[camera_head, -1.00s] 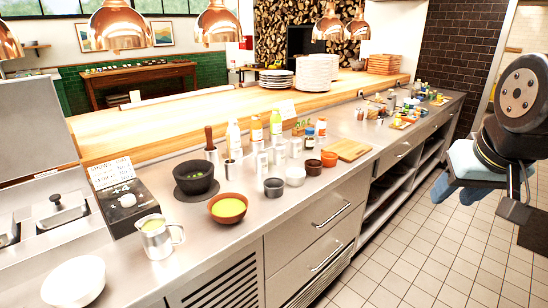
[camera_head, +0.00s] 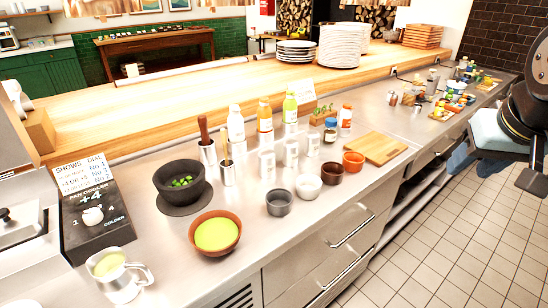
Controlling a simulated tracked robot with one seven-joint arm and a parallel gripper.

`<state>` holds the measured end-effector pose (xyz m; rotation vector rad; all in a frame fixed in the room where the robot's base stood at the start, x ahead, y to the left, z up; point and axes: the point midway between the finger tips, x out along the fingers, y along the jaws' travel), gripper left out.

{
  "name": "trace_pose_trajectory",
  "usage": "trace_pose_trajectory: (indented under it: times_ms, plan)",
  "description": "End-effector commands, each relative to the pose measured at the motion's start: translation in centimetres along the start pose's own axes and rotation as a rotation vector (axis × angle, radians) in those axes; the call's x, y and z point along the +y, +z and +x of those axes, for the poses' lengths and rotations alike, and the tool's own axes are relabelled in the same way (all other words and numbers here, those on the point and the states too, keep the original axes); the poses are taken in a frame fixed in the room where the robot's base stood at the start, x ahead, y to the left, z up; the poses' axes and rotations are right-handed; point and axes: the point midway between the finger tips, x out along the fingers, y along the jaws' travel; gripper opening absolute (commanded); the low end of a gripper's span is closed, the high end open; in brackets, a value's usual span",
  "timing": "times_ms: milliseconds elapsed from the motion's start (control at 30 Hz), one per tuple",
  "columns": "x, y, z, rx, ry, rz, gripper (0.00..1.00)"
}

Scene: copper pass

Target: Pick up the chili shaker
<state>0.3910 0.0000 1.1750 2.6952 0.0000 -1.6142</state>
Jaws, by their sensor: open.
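Several small pale shakers stand in a row on the steel counter (camera_head: 150,215), behind the small bowls: a left one (camera_head: 267,165), a middle one (camera_head: 291,153) and a right one (camera_head: 313,145). Their labels are too small to read, so I cannot tell which is the chili shaker. A white bottle with an orange cap (camera_head: 346,120) and a blue-lidded jar (camera_head: 330,131) stand to their right. My gripper (camera_head: 484,162) is at the right edge over the tiled floor, open and empty, well away from the shakers.
Grey, white, brown and orange cups (camera_head: 279,204) stand in front of the shakers. A mortar (camera_head: 180,180), a yellow-filled bowl (camera_head: 216,234) and a steel jug (camera_head: 116,276) are left. A wooden board (camera_head: 376,148) lies right. Tall bottles (camera_head: 264,120) stand behind.

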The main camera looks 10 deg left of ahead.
Motion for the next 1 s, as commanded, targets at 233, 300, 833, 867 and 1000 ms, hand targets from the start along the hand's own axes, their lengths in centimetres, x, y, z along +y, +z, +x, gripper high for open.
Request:
trace_pose_trajectory:
  times_ms: [233, 300, 833, 867, 1000]
  plan:
    - [-0.5, -0.5, 0.2, 0.008, -0.015, -0.008, 0.56]
    - [-1.5, -1.4, 0.8, 0.025, -0.043, -0.023, 0.63]
    - [-22.0, -12.9, 8.5, 0.340, -0.411, -0.076, 0.86]
    - [-23.1, -13.2, 9.0, 0.357, -0.418, -0.071, 0.86]
    - [-28.0, -13.8, 11.3, 0.425, -0.431, -0.042, 0.86]
